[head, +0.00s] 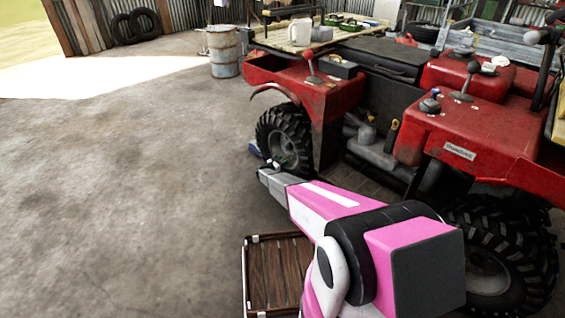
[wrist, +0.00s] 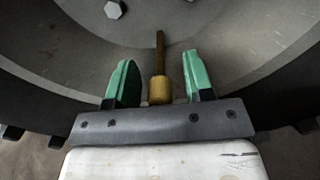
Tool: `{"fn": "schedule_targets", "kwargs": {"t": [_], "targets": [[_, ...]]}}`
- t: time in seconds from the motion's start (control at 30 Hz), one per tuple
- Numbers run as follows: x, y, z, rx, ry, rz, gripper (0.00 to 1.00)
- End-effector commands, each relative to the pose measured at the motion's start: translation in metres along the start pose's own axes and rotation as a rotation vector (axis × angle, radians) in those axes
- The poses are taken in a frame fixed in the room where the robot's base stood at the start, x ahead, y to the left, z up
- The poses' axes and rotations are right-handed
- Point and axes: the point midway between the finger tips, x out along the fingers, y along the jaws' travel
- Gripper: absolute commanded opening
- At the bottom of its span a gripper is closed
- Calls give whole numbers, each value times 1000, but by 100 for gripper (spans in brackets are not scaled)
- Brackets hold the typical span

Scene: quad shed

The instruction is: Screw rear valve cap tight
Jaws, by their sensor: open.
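In the wrist view a brass-coloured valve cap (wrist: 160,90) sits on a thin brown stem (wrist: 160,52) that stands out from the grey wheel rim (wrist: 215,40). My gripper (wrist: 160,82) is open, with one green-padded finger on each side of the cap and a gap on both sides. In the head view my gripper (head: 270,168) is low beside the quad's wheel (head: 285,142) at the left end of the red quad (head: 480,130). The cap is too small to make out there.
A wooden-slatted tray or crate (head: 248,275) lies on the floor below my arm. The other wheel (head: 500,255) is at the right. A metal drum (head: 223,52) stands behind, near tyres (head: 135,26) at the wall. The concrete floor (head: 120,190) at left is clear.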

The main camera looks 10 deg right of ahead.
Motion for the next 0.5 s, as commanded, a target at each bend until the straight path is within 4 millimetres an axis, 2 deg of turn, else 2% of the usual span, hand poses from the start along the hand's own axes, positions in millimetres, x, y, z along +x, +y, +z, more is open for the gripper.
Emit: {"fn": "schedule_targets", "kwargs": {"t": [0.27,0.4,0.5], "targets": [[2,0,0,0,0,0,48],[2,0,0,0,0,0,2],[2,0,0,0,0,0,0]]}}
